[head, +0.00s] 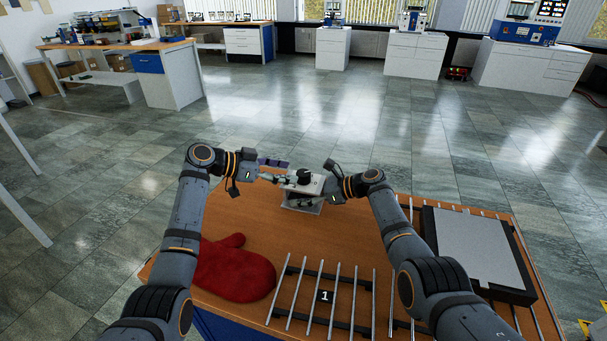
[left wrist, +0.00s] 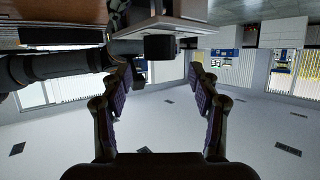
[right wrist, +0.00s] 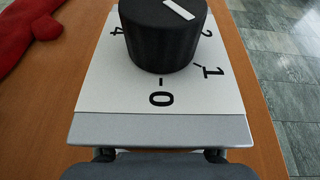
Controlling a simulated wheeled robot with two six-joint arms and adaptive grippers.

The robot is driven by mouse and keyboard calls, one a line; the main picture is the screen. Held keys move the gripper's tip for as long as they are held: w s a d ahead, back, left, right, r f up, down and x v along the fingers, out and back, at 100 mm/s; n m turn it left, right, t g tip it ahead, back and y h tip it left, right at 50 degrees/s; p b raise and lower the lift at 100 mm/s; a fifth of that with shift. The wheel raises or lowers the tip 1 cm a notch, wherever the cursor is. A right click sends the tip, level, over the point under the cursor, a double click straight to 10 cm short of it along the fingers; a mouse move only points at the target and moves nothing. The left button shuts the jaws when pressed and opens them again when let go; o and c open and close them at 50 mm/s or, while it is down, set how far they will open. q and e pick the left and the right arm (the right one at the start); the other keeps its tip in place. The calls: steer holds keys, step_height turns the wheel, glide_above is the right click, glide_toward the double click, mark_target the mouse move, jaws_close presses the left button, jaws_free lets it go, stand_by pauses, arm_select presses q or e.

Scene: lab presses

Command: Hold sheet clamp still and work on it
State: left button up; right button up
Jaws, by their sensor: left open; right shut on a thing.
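The sheet clamp (head: 313,184) stands near the far edge of the wooden table. It has a pale top plate with a round black knob (head: 304,176). In the right wrist view the knob (right wrist: 163,38) has a white mark, and printed numbers such as 0 and 1 surround it. My left gripper (head: 277,172) is open and empty at the clamp's left side. In the left wrist view its fingers (left wrist: 160,88) are spread, and the clamp (left wrist: 170,27) shows at the top.
A red mitt (head: 235,270) lies at the table's left. A metal rack (head: 340,282) marked 1 lies in front. A black box with a grey top (head: 478,252) stands at the right. Benches and cabinets stand across the open floor.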

mark_target(301, 174)
arm_select(q)
steer(key=x, duration=0.6)
steer(key=shift+d+f, duration=0.1)
steer(key=c, duration=1.2)
steer(key=shift+s+d+n+t+y, duration=0.1)
steer(key=shift+n+t+y, duration=0.5)
steer(key=shift+n+t, duration=0.55)
steer(key=shift+n+t+y, duration=0.9)
steer(key=shift+n+t, duration=0.25)
